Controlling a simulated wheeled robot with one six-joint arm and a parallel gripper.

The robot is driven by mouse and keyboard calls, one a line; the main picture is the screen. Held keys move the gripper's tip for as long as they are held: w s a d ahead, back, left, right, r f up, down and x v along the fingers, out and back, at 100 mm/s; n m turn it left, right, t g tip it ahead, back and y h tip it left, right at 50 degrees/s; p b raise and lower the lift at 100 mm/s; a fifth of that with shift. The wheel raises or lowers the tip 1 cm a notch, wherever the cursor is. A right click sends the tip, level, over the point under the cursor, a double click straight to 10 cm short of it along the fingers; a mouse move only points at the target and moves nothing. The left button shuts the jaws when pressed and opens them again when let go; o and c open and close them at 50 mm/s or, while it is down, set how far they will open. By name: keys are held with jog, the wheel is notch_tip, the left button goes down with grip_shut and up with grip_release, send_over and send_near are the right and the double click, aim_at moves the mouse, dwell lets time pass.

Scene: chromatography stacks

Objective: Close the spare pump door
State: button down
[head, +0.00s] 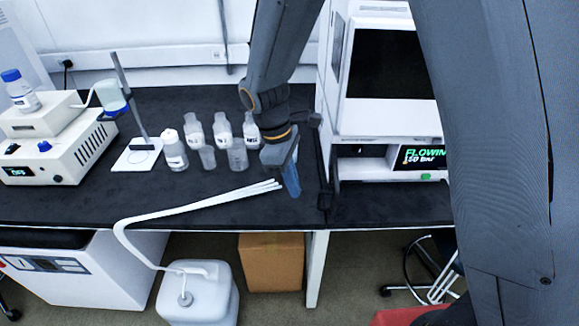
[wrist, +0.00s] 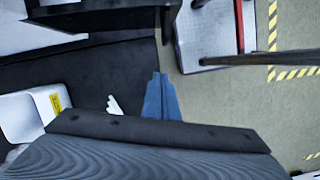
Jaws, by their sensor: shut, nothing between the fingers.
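A white instrument stack (head: 390,118) stands on the right part of the bench, with a large dark front panel (head: 388,65). Below it is a unit whose display (head: 420,157) reads "FLOWING" and a bar value. I cannot tell which part is the spare pump door; my arm covers the right side of the stack. My gripper (head: 291,180) has blue fingers pressed together, pointing down above the bench's front edge, left of the stack and apart from it. In the wrist view the closed fingers (wrist: 161,98) show at the bench edge with nothing between them.
Several bottles (head: 222,138) stand on the bench left of my gripper. White tubes (head: 200,204) run along the bench edge down to a white canister (head: 197,292). A cardboard box (head: 272,262) sits under the bench. A white device (head: 55,150) stands at the left.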

jog(key=shift+s+d+f+p, duration=0.1)
jog(key=shift+s+d+p, duration=0.15)
jog(key=shift+d, duration=0.4)
jog(key=shift+s+d+f+p, duration=0.1)
jog(key=shift+s+d+p, duration=0.15)
jog(key=shift+d, duration=0.4)
jog(key=shift+s+d+f+p, duration=0.1)
jog(key=shift+s+d+p, duration=0.15)
jog(key=shift+d, duration=0.4)
